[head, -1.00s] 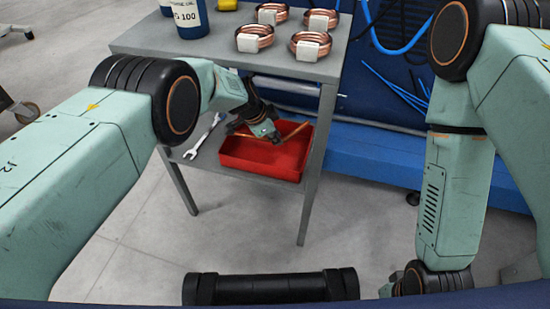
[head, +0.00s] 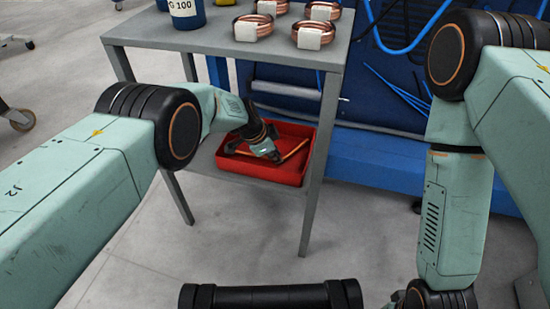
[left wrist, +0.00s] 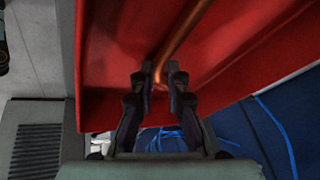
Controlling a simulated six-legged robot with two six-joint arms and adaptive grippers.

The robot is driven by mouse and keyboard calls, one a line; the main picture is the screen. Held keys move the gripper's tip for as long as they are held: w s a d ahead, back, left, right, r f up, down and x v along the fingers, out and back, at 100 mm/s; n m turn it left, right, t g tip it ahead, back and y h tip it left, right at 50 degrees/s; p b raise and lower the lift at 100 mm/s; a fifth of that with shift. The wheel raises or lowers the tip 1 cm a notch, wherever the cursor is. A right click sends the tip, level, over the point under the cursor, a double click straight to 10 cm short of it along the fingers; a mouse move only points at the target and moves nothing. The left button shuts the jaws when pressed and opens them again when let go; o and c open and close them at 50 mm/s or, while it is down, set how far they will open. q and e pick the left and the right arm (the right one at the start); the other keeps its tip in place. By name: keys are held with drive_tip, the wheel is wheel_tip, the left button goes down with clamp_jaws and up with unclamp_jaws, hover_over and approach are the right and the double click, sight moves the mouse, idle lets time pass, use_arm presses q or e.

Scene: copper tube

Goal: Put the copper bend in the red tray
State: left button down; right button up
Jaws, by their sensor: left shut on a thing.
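The red tray (head: 291,172) sits on the lower shelf of the grey table in the head view. My left gripper (head: 268,153) reaches in over the tray and is shut on the copper bend (head: 295,150). In the left wrist view the fingers (left wrist: 161,82) close around the copper bend (left wrist: 183,35), which runs up and away over the red tray (left wrist: 115,60). I cannot tell whether the bend touches the tray floor. My right gripper is not in view; only the right arm's links show.
The grey table's top (head: 210,38) hangs above the tray and carries several copper coils (head: 253,27) and a blue container (head: 187,12). A table leg (head: 318,190) stands close to the tray's right side. Blue hoses (head: 395,85) lie behind.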

use_arm(q)
drive_tip(key=c, duration=1.3)
unclamp_jaws()
drive_tip(key=shift+c, duration=0.2)
drive_tip(key=p+v, duration=0.9)
drive_tip(key=v, duration=0.3)
